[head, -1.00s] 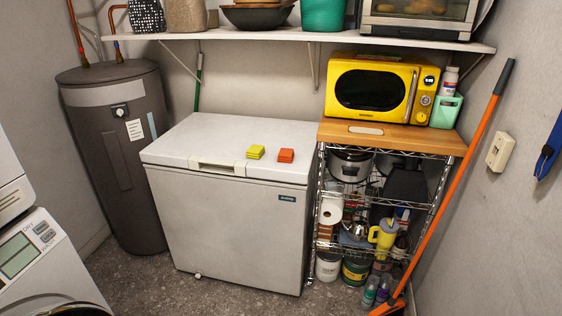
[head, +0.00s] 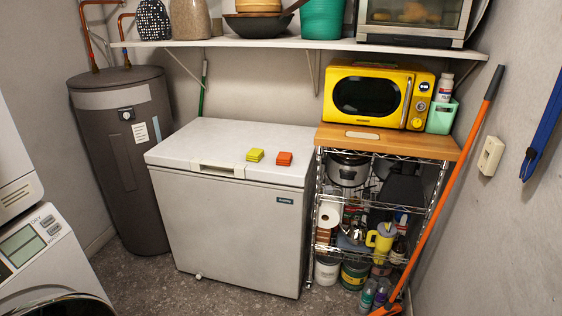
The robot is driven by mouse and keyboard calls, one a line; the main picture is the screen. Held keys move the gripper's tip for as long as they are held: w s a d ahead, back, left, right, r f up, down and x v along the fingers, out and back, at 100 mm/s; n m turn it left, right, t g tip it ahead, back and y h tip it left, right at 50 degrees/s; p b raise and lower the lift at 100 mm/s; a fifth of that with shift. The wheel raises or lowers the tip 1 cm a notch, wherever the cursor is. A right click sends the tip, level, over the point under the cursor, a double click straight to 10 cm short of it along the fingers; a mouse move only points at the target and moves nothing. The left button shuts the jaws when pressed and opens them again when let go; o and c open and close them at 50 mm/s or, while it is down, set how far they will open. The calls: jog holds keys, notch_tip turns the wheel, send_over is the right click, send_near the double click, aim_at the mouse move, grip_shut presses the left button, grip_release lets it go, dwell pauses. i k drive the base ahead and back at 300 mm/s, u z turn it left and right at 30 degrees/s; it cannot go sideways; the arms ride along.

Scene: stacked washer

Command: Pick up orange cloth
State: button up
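A wire rack (head: 318,215) with a wooden top stands right of the freezer, bearing a yellow microwave (head: 372,96). A shelf (head: 290,43) runs above. A grey water heater (head: 122,165) and a washer (head: 45,262) are at left. An orange-handled tool (head: 455,183) leans at right. Floor shows before the freezer.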

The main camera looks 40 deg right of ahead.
aim_at(283, 158)
jog(key=z, duration=0.1)
jog(key=i, duration=0.95)
jog(key=u, duration=0.05)
